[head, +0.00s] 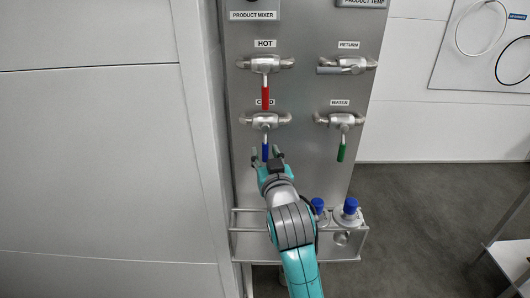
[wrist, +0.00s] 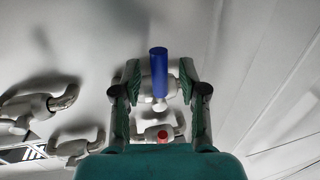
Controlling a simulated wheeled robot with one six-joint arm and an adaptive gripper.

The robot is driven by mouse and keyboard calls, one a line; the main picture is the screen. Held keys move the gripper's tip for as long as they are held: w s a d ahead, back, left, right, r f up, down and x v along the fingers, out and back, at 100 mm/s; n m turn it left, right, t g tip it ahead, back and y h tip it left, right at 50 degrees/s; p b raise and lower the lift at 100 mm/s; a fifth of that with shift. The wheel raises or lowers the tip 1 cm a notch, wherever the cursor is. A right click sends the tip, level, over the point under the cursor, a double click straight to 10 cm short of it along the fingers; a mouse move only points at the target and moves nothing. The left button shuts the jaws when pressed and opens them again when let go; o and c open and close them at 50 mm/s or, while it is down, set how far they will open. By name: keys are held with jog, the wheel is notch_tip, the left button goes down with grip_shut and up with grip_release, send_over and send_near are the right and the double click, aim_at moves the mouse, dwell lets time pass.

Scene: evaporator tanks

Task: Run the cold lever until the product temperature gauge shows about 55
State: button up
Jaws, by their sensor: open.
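The cold lever (head: 265,152) has a blue handle that hangs straight down from its valve, and its label is partly hidden by the red handle above. My gripper (head: 266,152) is at the blue handle, with a finger on each side. In the wrist view the blue handle (wrist: 159,74) stands between the two open green-padded fingers (wrist: 160,85), with a gap on both sides. The product temperature gauge is out of frame; only its label (head: 363,2) shows at the top edge, so no reading can be seen.
The hot lever (head: 265,97) with a red handle hangs just above. The return valve (head: 347,66) and the green-handled water lever (head: 341,152) are to the right. A metal rack (head: 340,246) below holds blue-capped bottles (head: 348,212). A wall stands close on the left.

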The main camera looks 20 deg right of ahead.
jog(key=shift+w+d, duration=0.1)
jog(key=shift+w, duration=0.55)
grip_shut()
jog(key=s+d+r+n+g, duration=0.1)
jog(key=d+n, duration=0.1)
jog(key=n, duration=0.3)
jog(key=d+r+n+g+h, duration=0.1)
jog(key=d+r+n, duration=0.1)
jog(key=n, duration=0.3)
jog(key=shift+s+d+n, duration=0.35)
jog(key=shift+d+n, duration=0.05)
jog(key=shift+d, duration=0.1)
dwell(0.5)
